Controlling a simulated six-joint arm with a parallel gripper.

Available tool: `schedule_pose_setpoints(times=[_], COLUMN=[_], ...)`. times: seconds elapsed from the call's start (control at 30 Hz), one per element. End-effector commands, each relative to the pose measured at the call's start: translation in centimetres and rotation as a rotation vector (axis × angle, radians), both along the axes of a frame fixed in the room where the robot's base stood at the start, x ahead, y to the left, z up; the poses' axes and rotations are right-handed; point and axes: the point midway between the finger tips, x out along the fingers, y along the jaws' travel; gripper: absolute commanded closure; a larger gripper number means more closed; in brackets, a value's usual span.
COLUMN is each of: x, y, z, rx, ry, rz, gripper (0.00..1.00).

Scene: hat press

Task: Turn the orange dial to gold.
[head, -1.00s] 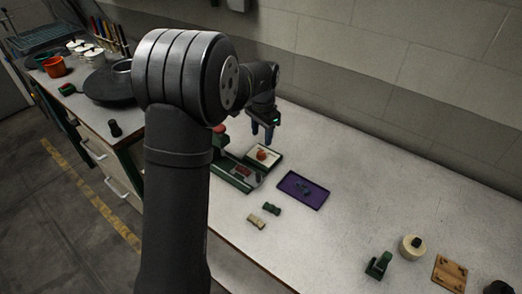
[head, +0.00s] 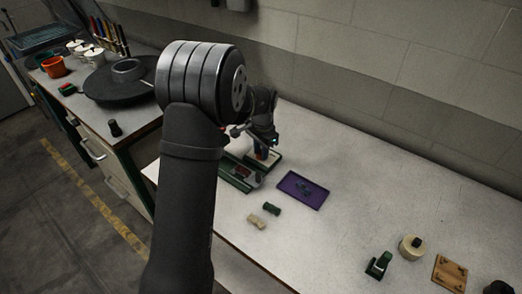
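The orange dial (head: 261,157) sits on a pale square plate (head: 275,164) at the right end of a green-framed device. Only a little orange shows, because my gripper (head: 262,153) is right over it. My gripper points down with its blue fingers at the dial, seemingly around or against it. The fingers are too small and too covered to tell whether they are closed on it. The gold mark and the dial's pointing direction cannot be made out.
The green device (head: 238,179) stands partly behind my arm. A purple tray (head: 312,203) with small dark parts lies to its right. A green block (head: 272,209) and a beige block (head: 257,222) lie in front. The bench's middle right is clear.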

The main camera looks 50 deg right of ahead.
Motion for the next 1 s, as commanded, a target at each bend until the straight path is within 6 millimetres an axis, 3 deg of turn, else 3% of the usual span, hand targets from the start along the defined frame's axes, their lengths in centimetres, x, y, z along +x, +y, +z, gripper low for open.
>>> schedule_pose_setpoints(times=[0.47, 1.0], x=[0.04, -0.01], y=[-0.02, -0.10], z=[0.04, 0.05], rx=[0.000, 0.000], ry=[-0.001, -0.001], rz=[0.077, 0.535], gripper=[0.98, 0.98])
